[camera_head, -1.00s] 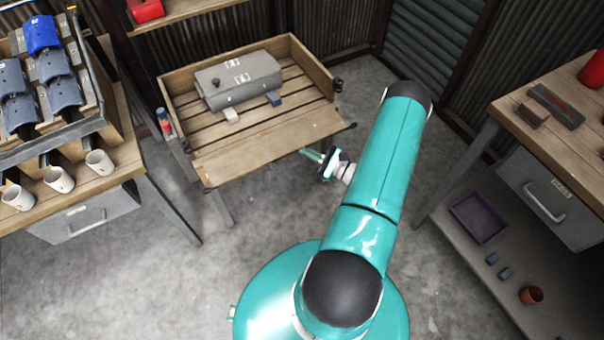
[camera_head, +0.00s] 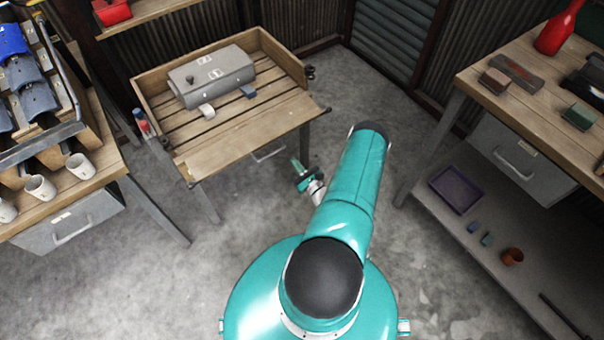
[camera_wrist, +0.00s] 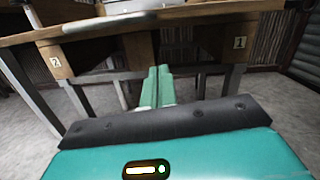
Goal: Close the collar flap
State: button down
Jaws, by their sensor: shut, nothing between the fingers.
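The wooden collar (camera_head: 144,93) is a low-walled frame on a bench at the back left. Its front flap (camera_head: 255,135) appears to be the plain board folded down and outward, lying roughly flat. My gripper (camera_head: 302,170) is shut and empty, low in front of the bench, near the flap's right end and apart from it. In the wrist view my closed green fingers (camera_wrist: 157,85) point toward the bench, below a wooden edge (camera_wrist: 140,30) that spans the picture. Tags numbered 2 and 1 show on the wood below that edge.
A grey box (camera_head: 212,75) and small blocks lie inside the collar. A bench with mugs (camera_head: 80,167) and a rack stands left. A workbench (camera_head: 480,85) with a lower shelf stands right. The floor between is clear.

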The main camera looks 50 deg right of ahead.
jog(key=shift+w+d+r, duration=0.1)
jog(key=shift+w+r, duration=0.75)
jog(key=shift+r, duration=0.25)
jog(key=shift+w+r, duration=0.85)
jog(key=shift+r, duration=0.2)
jog(key=shift+s+r, duration=0.1)
jog(key=shift+r, duration=0.1)
